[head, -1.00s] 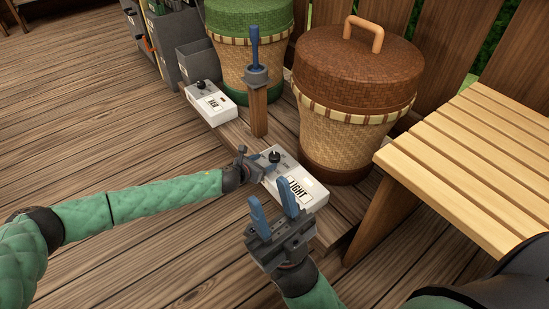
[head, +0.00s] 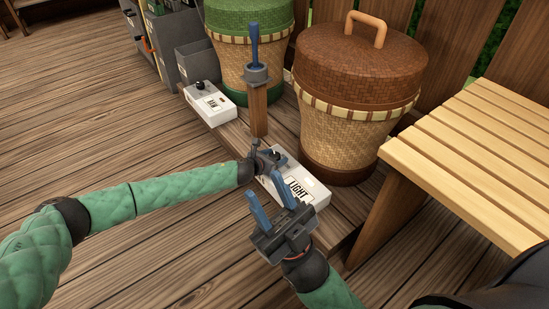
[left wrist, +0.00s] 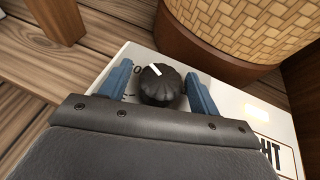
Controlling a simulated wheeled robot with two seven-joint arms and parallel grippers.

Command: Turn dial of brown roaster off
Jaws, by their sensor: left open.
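The brown roaster (head: 349,88) is a woven basket with a brown lid and an orange handle, standing at the upper right in the head view. In front of it lies a white control box (head: 317,190) with "LIGHT" lettering and a black dial (left wrist: 158,84). The dial's white mark points to the upper left, close to a "0" on the box. My left gripper (left wrist: 160,88) is open, with one blue finger on each side of the dial; I cannot tell whether they touch it. My right gripper (head: 280,203) is open and empty, nearer the camera than the box.
A green roaster (head: 250,58) stands at the back with its own white control box (head: 209,103). A wooden post (head: 258,108) with a blue-handled tool stands between the two boxes. A slatted bench (head: 478,160) is at the right. The deck at the left is free.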

